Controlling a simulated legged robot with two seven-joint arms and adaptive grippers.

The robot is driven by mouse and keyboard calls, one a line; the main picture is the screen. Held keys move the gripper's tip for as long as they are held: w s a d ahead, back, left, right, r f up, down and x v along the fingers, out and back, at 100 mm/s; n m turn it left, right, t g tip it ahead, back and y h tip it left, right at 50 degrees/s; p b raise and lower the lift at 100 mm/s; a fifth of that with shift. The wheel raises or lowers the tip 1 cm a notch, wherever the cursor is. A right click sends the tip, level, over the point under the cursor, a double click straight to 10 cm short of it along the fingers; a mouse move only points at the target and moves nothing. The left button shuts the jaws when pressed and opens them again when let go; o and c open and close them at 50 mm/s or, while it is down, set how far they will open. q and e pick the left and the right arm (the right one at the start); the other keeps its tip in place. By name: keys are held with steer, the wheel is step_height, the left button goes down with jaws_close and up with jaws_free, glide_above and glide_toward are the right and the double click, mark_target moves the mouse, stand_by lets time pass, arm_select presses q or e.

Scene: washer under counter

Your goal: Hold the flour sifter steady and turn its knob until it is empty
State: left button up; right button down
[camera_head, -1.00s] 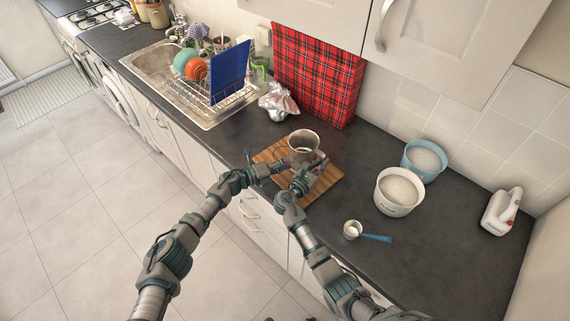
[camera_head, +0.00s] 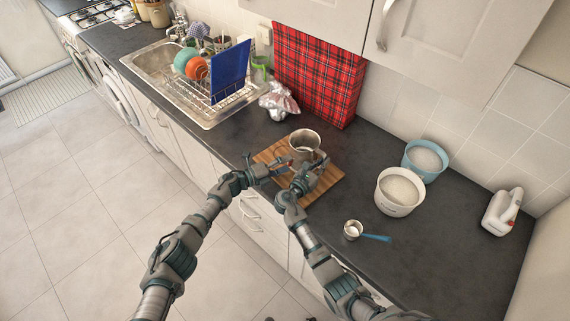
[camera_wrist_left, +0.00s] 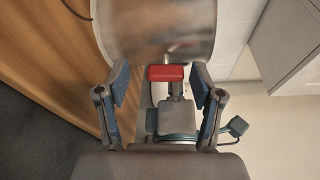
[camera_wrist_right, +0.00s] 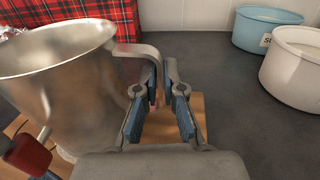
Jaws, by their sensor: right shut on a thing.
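The metal flour sifter (camera_head: 304,142) stands upright on the wooden board (camera_head: 268,156). Its silvery body (camera_wrist_right: 75,75) fills the left of the right wrist view. My right gripper (camera_head: 316,168) is shut on the sifter's curved handle (camera_wrist_right: 142,50); its fingers (camera_wrist_right: 164,95) show on either side of it. The sifter's red knob (camera_wrist_left: 166,73) faces my left gripper (camera_head: 284,167). The left fingers (camera_wrist_left: 160,87) are open, one on each side of the knob, with gaps between. The red knob also shows at the right wrist view's lower left (camera_wrist_right: 30,155). The sifter's contents cannot be made out.
A white tub (camera_head: 397,207) and a blue tub (camera_head: 438,174), both with white contents, stand to the right. A measuring scoop (camera_head: 353,230) and a white jug (camera_head: 502,212) are on the dark counter (camera_head: 455,255). A foil bag (camera_head: 280,103) lies behind the sifter.

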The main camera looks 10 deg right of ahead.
arm_select(q)
steer(key=shift+r, duration=0.1)
steer(key=f+v, duration=0.1)
steer(key=v, duration=1.1)
steer(key=shift+r, duration=0.4)
